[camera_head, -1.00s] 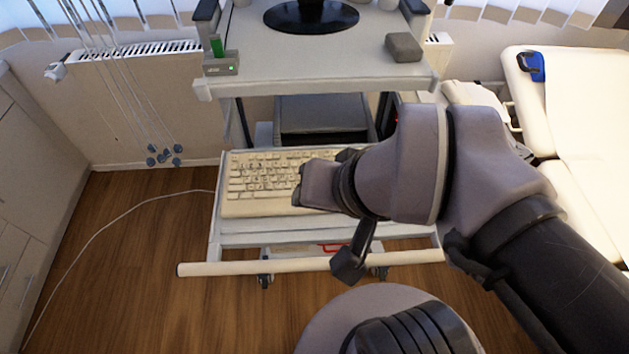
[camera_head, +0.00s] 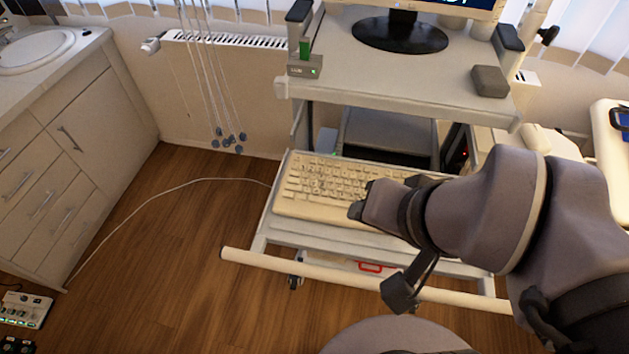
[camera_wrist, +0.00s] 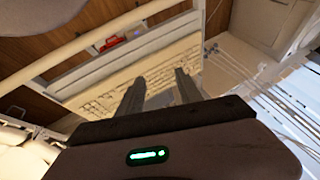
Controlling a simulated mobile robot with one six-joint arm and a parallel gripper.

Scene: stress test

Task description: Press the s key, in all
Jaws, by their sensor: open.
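A cream keyboard (camera_head: 318,190) lies on the pull-out shelf of a white cart, its left part in plain view. Its right part is hidden behind my arm. My gripper (camera_head: 362,198) is over the keyboard's middle in the head view, its tips pointing left. In the wrist view the two fingers (camera_wrist: 158,88) stand apart with nothing between them, and the keyboard (camera_wrist: 120,80) shows behind them. The letters are too small to read, so I cannot tell which key is the s key. I cannot tell whether a fingertip touches a key.
The shelf's white front bar (camera_head: 300,268) runs below the keyboard. The cart's upper shelf (camera_head: 400,80) carries a monitor stand (camera_head: 400,32) and a grey block (camera_head: 489,81). A white cable (camera_head: 150,200) crosses the wooden floor. Cabinets (camera_head: 70,150) stand at the left.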

